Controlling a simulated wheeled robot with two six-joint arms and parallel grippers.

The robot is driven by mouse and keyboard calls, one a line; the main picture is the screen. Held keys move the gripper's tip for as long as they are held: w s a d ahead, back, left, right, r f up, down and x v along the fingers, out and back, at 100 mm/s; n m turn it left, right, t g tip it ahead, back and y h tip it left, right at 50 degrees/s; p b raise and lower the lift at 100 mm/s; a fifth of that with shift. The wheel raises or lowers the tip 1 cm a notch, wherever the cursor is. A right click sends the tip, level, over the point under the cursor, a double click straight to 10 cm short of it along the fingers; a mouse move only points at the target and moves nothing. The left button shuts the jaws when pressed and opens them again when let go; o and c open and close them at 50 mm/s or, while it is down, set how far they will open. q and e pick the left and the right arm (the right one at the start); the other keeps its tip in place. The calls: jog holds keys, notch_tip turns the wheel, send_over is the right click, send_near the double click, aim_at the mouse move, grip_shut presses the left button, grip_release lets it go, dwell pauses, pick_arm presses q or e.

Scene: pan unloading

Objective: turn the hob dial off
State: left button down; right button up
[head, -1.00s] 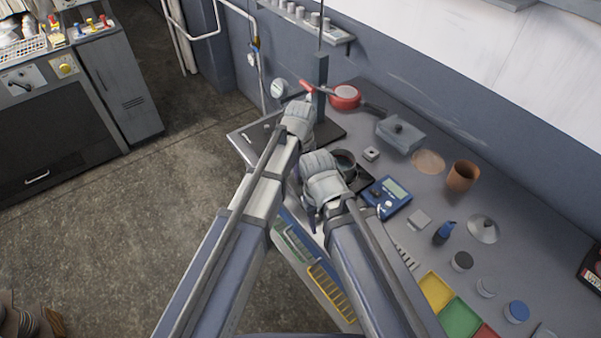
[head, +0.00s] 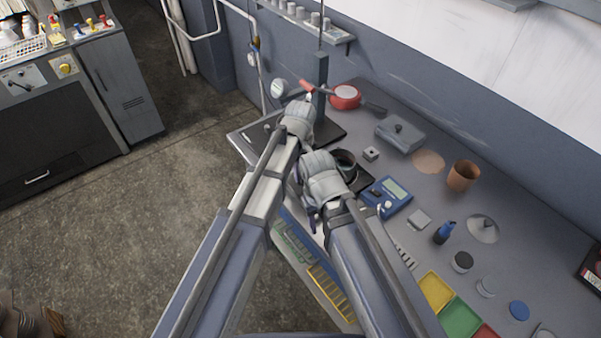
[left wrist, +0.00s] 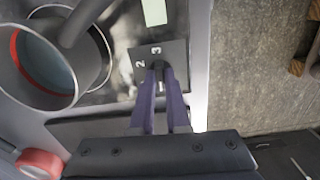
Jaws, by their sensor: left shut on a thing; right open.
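In the left wrist view, my left gripper (left wrist: 158,72) has its two purple fingers close together on the small dark hob dial (left wrist: 158,66). The dial is mostly hidden between the fingertips.
A metal vessel (left wrist: 45,92) with a red ring inside stands left of the dial. A red roll (left wrist: 40,163) lies near it. In the head view a dark pot (head: 345,160) and a blue scale (head: 388,196) are beside the right hand. Floor lies beyond the bench edge.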

pick_arm(q)
jog(key=shift+n, duration=0.5)
jog(key=c, duration=0.9)
grip_release()
jog(key=shift+r, duration=0.1)
notch_tip(320, 180, up, 8)
jog(key=p, duration=0.7)
jog(key=shift+p, duration=0.4)
jog(key=shift+f, duration=0.2)
pick_arm(e)
notch_tip(320, 180, up, 8)
jog(key=shift+f, duration=0.1)
